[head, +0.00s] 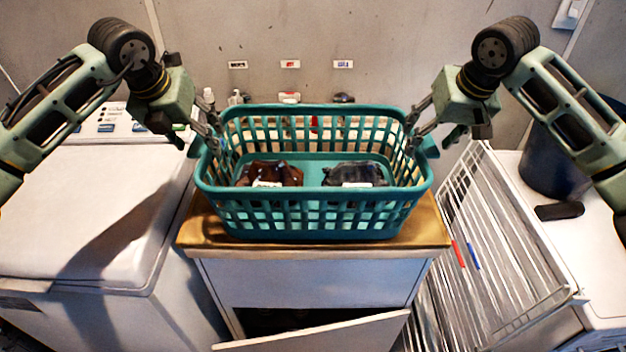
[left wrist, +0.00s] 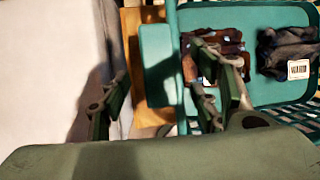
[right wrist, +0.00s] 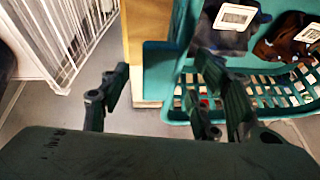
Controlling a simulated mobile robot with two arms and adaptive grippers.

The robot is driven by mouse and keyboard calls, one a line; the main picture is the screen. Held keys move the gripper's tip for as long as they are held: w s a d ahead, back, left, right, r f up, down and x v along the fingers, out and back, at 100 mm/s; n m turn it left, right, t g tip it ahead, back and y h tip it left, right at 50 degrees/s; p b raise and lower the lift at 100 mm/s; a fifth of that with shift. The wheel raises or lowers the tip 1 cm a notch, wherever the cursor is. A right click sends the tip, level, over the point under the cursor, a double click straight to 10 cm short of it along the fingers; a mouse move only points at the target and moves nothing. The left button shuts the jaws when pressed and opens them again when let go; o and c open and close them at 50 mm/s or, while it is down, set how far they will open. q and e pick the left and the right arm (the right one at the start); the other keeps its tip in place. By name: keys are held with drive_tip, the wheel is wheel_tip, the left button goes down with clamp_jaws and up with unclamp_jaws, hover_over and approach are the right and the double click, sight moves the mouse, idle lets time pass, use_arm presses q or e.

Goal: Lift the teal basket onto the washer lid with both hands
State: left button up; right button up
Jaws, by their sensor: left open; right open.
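The teal basket (head: 312,217) stands upright on a wooden-topped cabinet (head: 205,230) in the middle of the head view. A brown folded item (head: 268,174) and a dark grey one (head: 352,174) lie inside it. The washer lid (head: 85,210) is the white top at the left, clear of objects. My left gripper (head: 212,138) is open at the basket's left side, by its side handle (left wrist: 160,65). My right gripper (head: 412,135) is open at the basket's right side, by the other handle (right wrist: 160,68). Whether the fingers touch the handles is hard to tell.
A white wire drying rack (head: 500,240) leans at the right of the cabinet. A white surface behind it holds a dark bucket (head: 555,160) and a black object (head: 559,211). Small bottles (head: 237,98) stand behind the basket. A cabinet door or drawer front (head: 320,335) hangs open below.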

sight(428, 142)
use_arm(q)
drive_tip(key=shift+x, duration=2.15)
use_arm(e)
drive_tip(key=shift+x, duration=2.25)
use_arm(q)
drive_tip(key=shift+d, duration=0.1)
drive_tip(key=c, duration=0.3)
use_arm(e)
drive_tip(key=c, duration=0.3)
use_arm(q)
clamp_jaws()
use_arm(e)
clamp_jaws()
drive_tip(key=shift+d, duration=0.1)
use_arm(q)
drive_tip(key=shift+r, duration=0.1)
use_arm(e)
drive_tip(key=shift+r, duration=0.15)
